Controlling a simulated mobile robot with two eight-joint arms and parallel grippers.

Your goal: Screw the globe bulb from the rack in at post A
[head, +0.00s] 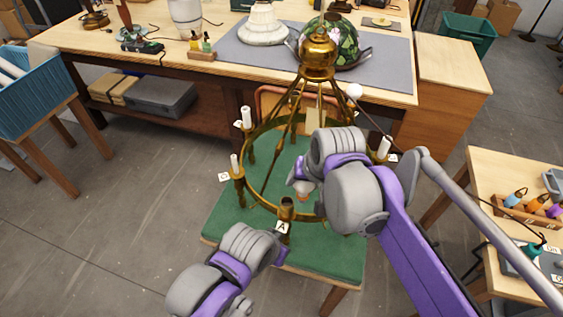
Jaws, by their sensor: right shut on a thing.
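The brass chandelier (319,62) stands on a green-topped table (225,222). Post A (286,207) is at its front, an empty brass cup above a label marked A. My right gripper (302,190) is just right of post A and slightly above it, inside the ring. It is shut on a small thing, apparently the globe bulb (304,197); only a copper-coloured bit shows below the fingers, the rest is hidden. My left gripper (281,250) is low in front of post A, close to its label; its fingers are hardly visible.
White candle sleeves stand on other posts, at left (235,164) and right (384,147). The workbench (160,62) is behind; a side table (490,165) with a wooden rack (530,212) is at right.

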